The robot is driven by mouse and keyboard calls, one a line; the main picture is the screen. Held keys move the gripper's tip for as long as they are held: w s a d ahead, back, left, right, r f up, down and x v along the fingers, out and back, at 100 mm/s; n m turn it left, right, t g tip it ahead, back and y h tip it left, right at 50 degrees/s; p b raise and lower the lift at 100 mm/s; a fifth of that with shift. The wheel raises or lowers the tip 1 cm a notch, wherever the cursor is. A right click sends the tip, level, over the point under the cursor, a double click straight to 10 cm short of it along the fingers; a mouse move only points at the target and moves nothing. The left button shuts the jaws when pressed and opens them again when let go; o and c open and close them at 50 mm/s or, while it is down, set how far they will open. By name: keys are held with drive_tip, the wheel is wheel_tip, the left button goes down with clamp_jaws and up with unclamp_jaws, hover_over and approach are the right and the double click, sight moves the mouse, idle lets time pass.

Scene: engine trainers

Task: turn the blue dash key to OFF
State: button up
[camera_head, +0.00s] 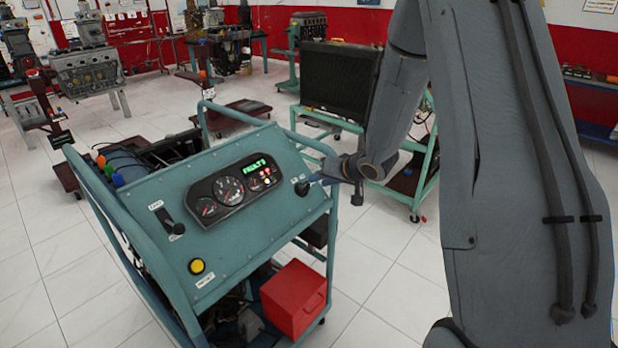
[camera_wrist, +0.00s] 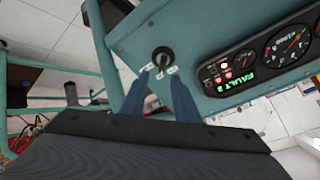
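The dash key (camera_head: 302,187) is at the right end of the teal dash panel (camera_head: 240,243), beside the gauge cluster. In the wrist view the key (camera_wrist: 163,57) looks dark rather than blue, with small white labels around its base. Their text is too small to read, so I cannot tell its set position. My gripper (camera_wrist: 161,76) has two blue fingers spread apart, with nothing between them. Their tips are just short of the key, one toward each side of it. In the head view my gripper (camera_head: 318,178) reaches the key from the right and partly overlaps it.
The gauge cluster (camera_head: 235,187) shows green text and red lights. A black lever (camera_head: 170,223) and a yellow button (camera_head: 196,266) are on the panel's left. A red box (camera_head: 295,300) sits low on the cart. A radiator stand (camera_head: 340,82) is behind my arm.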

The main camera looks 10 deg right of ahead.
sight(307, 183)
drive_tip(key=shift+p+x, duration=0.9)
drive_tip(key=shift+x, duration=3.1)
drive_tip(key=shift+a+r, duration=0.1)
drive_tip(key=shift+a, duration=0.1)
clamp_jaws()
drive_tip(key=shift+n, duration=0.4)
drive_tip(key=n+y+b, duration=0.1)
drive_tip(key=n, duration=0.2)
drive_tip(key=shift+n, duration=0.4)
drive_tip(key=shift+a+n+g+y+b, duration=0.1)
drive_tip(key=shift+n+g+y+b, duration=0.2)
drive_tip(key=shift+n, duration=0.95)
drive_tip(key=shift+a+n+y+b, duration=0.1)
drive_tip(key=shift+n+y, duration=0.3)
drive_tip(key=shift+n, duration=0.85)
